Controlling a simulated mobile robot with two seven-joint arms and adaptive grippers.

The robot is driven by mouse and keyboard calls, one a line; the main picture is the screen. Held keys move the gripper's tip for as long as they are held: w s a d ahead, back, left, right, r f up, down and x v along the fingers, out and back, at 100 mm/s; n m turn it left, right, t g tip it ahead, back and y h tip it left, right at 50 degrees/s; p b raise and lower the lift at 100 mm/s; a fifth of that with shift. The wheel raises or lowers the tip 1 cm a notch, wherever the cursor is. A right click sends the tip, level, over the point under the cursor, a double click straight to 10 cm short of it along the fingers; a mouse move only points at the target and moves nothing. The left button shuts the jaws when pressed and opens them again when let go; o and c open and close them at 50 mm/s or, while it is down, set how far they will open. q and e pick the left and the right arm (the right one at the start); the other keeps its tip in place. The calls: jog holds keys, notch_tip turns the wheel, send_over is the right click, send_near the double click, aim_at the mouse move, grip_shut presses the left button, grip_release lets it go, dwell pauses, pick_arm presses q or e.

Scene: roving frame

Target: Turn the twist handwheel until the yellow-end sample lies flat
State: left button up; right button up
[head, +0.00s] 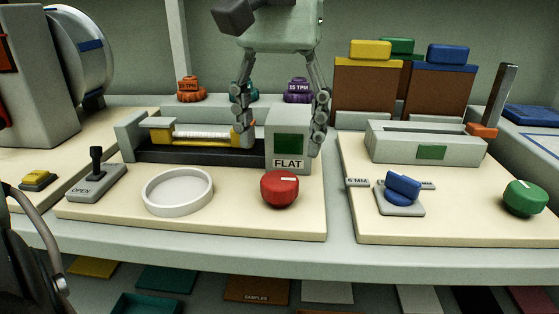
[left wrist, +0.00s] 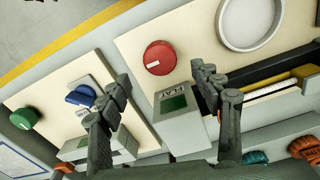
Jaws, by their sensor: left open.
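The red round knob with a white mark (head: 280,189), which I take for the twist handwheel, stands at the front of the middle board; it also shows in the left wrist view (left wrist: 160,58). Behind it is a grey box with a green panel and a FLAT label (head: 288,163). A pale ribbed sample (head: 203,133) with a yellow end (head: 161,136) lies level in a dark cradle left of the box. The cradle's right end is partly hidden by a finger. My left gripper (head: 281,132) is open, its fingers either side of the FLAT box, behind the red knob and apart from it.
A lever on a plate marked OPEN (head: 95,183) and a white ring (head: 178,191) share the board. Orange (head: 191,90) and purple (head: 299,91) TPM weights stand behind. The right board has blue (head: 402,188) and green (head: 524,197) knobs. Bare board surrounds the red knob.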

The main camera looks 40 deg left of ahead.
aim_at(280, 180)
pick_arm(q)
notch_tip(280, 180, up, 6)
dwell(0.8)
